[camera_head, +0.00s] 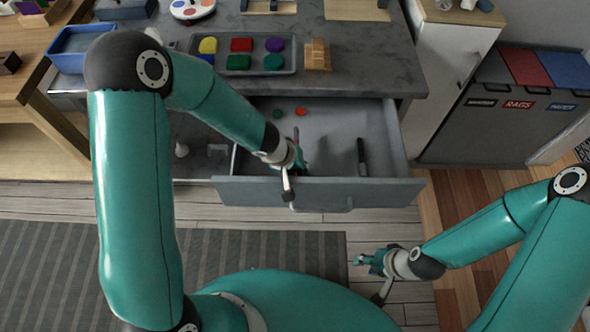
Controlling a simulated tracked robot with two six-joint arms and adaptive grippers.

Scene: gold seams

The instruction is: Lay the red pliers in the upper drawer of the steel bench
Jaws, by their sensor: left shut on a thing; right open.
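The steel bench (345,60) has a drawer (320,195) pulled open under its top. My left gripper (299,160) reaches into this drawer, low over its left half. It is shut on a thin thing, apparently the red pliers (296,132), of which only a small reddish part shows beyond the fingers. My gripper and wrist hide the remainder, and I cannot tell whether the pliers touch the drawer floor. My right gripper (366,260) is open and empty over the floor, in front of the drawer.
A tray of coloured pieces (244,71) and a wooden block (317,55) stand on the bench top. Bins (505,115) stand at right.

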